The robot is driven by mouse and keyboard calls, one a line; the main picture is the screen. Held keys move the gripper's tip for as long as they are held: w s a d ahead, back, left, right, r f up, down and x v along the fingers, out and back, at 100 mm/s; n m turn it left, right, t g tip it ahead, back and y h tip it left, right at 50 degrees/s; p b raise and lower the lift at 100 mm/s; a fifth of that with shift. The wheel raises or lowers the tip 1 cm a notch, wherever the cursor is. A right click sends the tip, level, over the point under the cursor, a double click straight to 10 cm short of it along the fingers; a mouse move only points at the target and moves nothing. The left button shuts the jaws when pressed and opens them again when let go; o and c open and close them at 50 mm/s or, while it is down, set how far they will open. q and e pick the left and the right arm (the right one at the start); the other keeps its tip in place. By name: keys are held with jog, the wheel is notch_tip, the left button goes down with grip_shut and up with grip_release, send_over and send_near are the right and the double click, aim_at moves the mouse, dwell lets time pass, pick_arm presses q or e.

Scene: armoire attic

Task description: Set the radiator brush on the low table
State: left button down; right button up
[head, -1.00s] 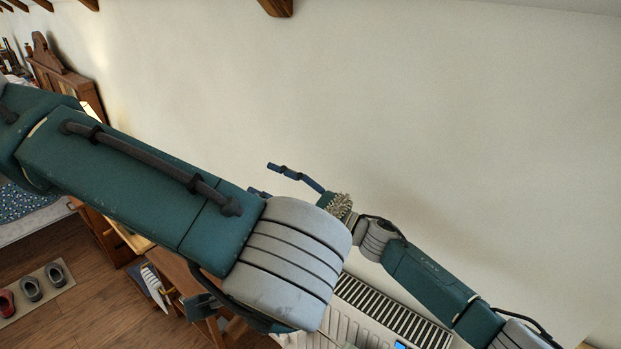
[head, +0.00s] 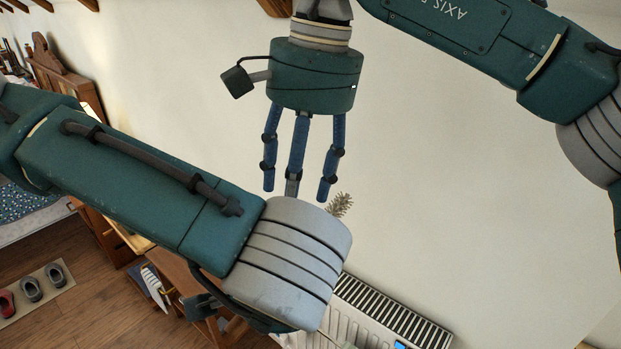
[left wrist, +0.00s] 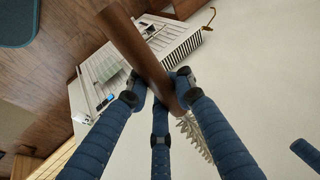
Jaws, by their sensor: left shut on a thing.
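The radiator brush has a brown wooden handle (left wrist: 135,45) and grey bristles (left wrist: 192,135). In the head view only its bristly end (head: 341,205) shows, just past my left wrist. My left gripper (left wrist: 158,90) is shut on the handle, which lies slantwise between its blue fingers. My right gripper (head: 296,190) hangs fingers down at the top middle, open and empty. A wooden table-like piece (head: 178,272) shows partly behind my left arm. I cannot tell whether it is the low table.
A white radiator (head: 385,315) stands by the wall at lower middle and also shows in the left wrist view (left wrist: 105,75). A shoe mat (head: 52,292) lies on the wooden floor at left. A bed (head: 30,220) and wooden cabinet (head: 62,75) stand farther back.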

jog(key=shift+w+d+r+t+h, duration=0.15)
jog(key=shift+d+h, duration=0.15)
jog(key=shift+d, duration=0.2)
jog(key=shift+s+d+r+t+h, duration=0.15)
jog(key=shift+d+h, duration=0.15)
jog(key=shift+d, duration=0.2)
jog(key=shift+w+f, duration=0.15)
jog(key=shift+f, duration=0.15)
pick_arm(q)
jog(key=shift+w, duration=0.1)
pick_arm(e)
jog(key=f, duration=1.1)
jog(key=shift+w+a, duration=0.25)
jog(key=shift+a, duration=0.1)
jog(key=shift+c, duration=0.5)
pick_arm(q)
jog(key=shift+d, duration=0.1)
pick_arm(e)
jog(key=shift+w, duration=0.1)
jog(key=c, duration=1.2)
pick_arm(q)
jog(key=c, duration=1.4)
grip_release()
pick_arm(e)
jog(key=shift+c, duration=0.5)
pick_arm(q)
jog(key=shift+r, duration=0.1)
